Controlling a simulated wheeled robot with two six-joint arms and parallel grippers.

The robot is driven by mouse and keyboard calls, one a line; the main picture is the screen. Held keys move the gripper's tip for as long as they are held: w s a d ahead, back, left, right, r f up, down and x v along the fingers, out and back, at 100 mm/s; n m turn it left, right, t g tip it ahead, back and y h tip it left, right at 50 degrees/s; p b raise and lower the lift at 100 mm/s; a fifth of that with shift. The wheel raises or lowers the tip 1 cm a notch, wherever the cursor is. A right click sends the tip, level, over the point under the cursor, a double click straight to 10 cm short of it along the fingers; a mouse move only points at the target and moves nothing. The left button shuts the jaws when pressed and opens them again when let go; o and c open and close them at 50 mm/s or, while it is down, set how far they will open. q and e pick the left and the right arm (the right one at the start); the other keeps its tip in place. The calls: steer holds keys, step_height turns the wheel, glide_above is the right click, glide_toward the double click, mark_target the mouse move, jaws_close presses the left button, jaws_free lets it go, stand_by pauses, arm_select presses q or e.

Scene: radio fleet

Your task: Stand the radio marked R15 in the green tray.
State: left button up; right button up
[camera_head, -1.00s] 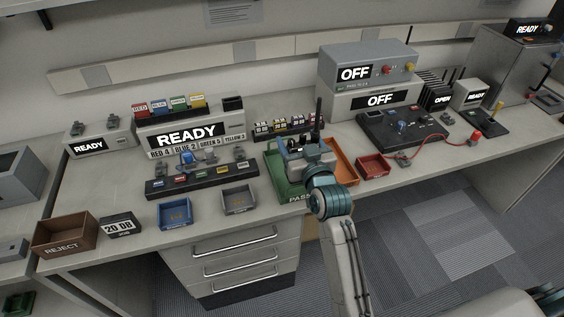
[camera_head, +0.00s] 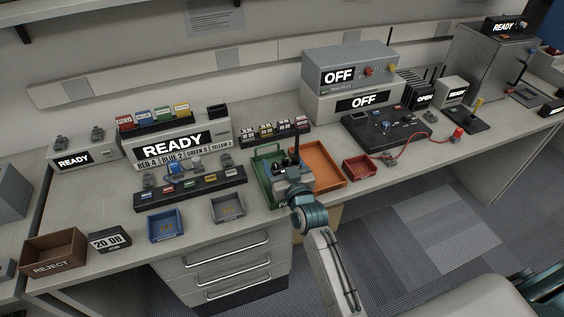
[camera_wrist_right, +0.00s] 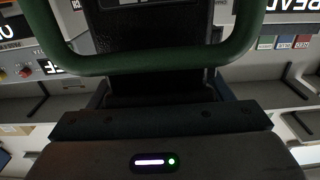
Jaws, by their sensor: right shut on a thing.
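My right gripper (camera_head: 292,174) is shut on a dark radio at the front part of the green tray (camera_head: 257,168). The radio's black antenna (camera_head: 296,146) points up, so it looks upright. In the right wrist view the radio's black body (camera_wrist_right: 150,28) fills the space beyond my gripper, and a green bar (camera_wrist_right: 165,63) curves across in front of it. My gripper hides most of the radio in the head view, and I cannot read its marking. I cannot tell whether its base touches the tray floor. My left gripper is out of view.
An empty orange tray (camera_head: 327,160) adjoins the green tray on the right, with a small red bin (camera_head: 360,167) beyond it. A rack with small dark radios (camera_head: 272,133) stands behind. Blue (camera_head: 165,226) and grey (camera_head: 228,208) bins sit to the left.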

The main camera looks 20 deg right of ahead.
steer(key=shift+r, duration=0.1)
steer(key=o, duration=1.2)
steer(key=shift+f, duration=0.2)
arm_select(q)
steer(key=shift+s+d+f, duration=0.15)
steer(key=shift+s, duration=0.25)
arm_select(e)
steer(key=shift+o, duration=0.2)
steer(key=shift+r, duration=0.2)
arm_select(q)
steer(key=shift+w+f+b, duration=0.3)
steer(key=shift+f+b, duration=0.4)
steer(key=shift+b, duration=0.15)
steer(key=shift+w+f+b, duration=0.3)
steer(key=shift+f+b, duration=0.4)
steer(key=shift+b, duration=0.1)
arm_select(e)
steer(key=s, duration=1.2)
steer(key=shift+d, duration=0.2)
